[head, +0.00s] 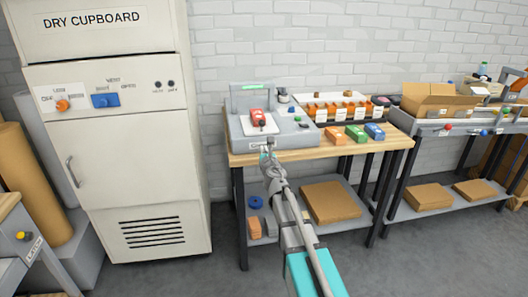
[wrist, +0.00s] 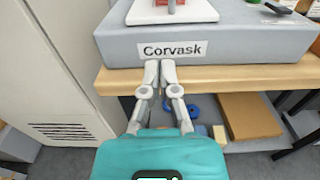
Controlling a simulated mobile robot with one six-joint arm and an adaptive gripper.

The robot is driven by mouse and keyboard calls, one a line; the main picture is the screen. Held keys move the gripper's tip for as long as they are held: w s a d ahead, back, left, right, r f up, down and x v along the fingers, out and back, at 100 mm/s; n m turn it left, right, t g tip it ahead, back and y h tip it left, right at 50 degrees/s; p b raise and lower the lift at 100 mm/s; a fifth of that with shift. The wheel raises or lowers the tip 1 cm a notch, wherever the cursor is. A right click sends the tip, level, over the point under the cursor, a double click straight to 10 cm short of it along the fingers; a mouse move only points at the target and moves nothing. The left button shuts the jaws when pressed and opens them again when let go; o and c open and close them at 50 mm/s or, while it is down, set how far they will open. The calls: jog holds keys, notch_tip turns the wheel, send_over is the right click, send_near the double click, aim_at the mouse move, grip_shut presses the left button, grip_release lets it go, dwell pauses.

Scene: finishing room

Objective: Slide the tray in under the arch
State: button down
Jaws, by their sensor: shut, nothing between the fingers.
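The white tray (head: 247,128) lies flat on top of a grey machine (head: 294,139) at the left end of the wooden bench. A red object with a dark part (head: 257,118) sits on the tray. The grey arch (head: 238,99), with a green strip on top, stands at the machine's back, behind the tray. The tray's near part (wrist: 145,14) shows at the top of the wrist view; the arch is out of that view. My gripper (head: 267,147) is shut and empty in front of the machine. In the wrist view its fingertips (wrist: 160,64) are just below the "Corvask" label (wrist: 172,50).
Orange, green and blue boxes (head: 355,132) stand on the bench to the right, before a rack of orange bins (head: 338,112). A tall dry cupboard (head: 130,150) stands close on the left. The lower shelf holds a cardboard box (head: 330,201).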

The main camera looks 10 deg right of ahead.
aim_at(258, 133)
jog(key=w, duration=1.1)
jog(key=shift+w, duration=0.4)
jog(key=shift+w, duration=2.15)
jog(key=shift+s, duration=0.2)
jog(key=s, duration=1.3)
jog(key=shift+s, duration=0.4)
